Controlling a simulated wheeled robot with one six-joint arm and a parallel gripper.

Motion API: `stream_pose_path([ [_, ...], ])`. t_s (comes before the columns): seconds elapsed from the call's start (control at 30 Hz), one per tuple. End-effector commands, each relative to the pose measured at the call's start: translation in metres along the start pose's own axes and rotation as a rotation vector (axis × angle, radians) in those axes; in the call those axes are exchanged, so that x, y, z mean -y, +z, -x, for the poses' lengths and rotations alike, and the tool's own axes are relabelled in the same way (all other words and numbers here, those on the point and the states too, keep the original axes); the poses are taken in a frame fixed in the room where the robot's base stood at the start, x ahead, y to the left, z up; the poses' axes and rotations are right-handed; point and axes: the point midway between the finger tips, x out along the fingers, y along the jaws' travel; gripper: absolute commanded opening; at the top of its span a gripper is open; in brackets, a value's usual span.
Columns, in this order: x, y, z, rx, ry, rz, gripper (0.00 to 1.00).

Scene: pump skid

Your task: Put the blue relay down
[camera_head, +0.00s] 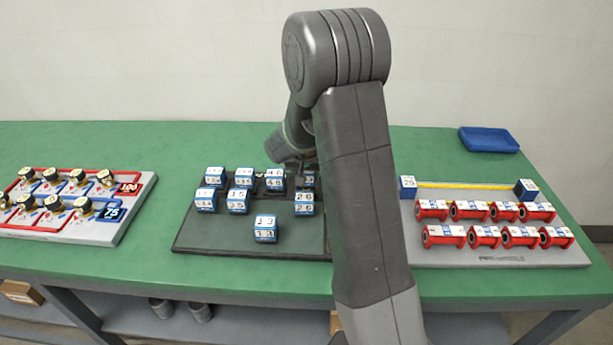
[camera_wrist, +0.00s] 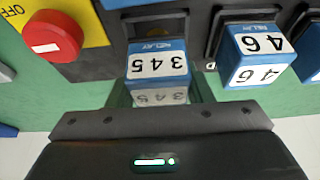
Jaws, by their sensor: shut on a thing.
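The blue relay with a white label reading 345 (camera_wrist: 158,66) is at my gripper (camera_wrist: 158,112) in the wrist view, its printing upside down. My gripper is shut on it, with its lower part between the jaws. A dark socket frame shows around the relay, but I cannot tell whether it is seated. In the head view my gripper (camera_head: 296,163) is over the back row of the dark relay board (camera_head: 290,248), partly hidden by my arm. A partly covered blue relay (camera_head: 309,180) shows just beneath it. Relay 46 (camera_wrist: 255,55) stands beside the held one, also in the head view (camera_head: 275,180).
Several other blue relays stand on the board, one alone at the front (camera_head: 265,229). A red button (camera_wrist: 52,36) on yellow is close to my gripper.

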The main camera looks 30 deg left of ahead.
Motion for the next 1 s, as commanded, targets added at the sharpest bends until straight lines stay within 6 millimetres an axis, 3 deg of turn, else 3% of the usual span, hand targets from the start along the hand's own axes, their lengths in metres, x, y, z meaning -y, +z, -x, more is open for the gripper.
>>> stream_pose_path([
  [0.1, -0.0003, 0.0052, -0.0113, 0.001, 0.0, 0.001, 0.2],
  [0.47, -0.0001, 0.0065, -0.0154, -0.001, -0.001, 0.0, 0.2],
  [0.5, -0.0001, 0.0059, -0.0137, 0.0, 0.0, 0.0, 0.54],
  [0.57, -0.0002, 0.0059, -0.0136, 0.0, 0.0, 0.0, 0.66],
  [1.0, 0.0, 0.0041, -0.0076, -0.001, -0.001, 0.0, 0.68],
])
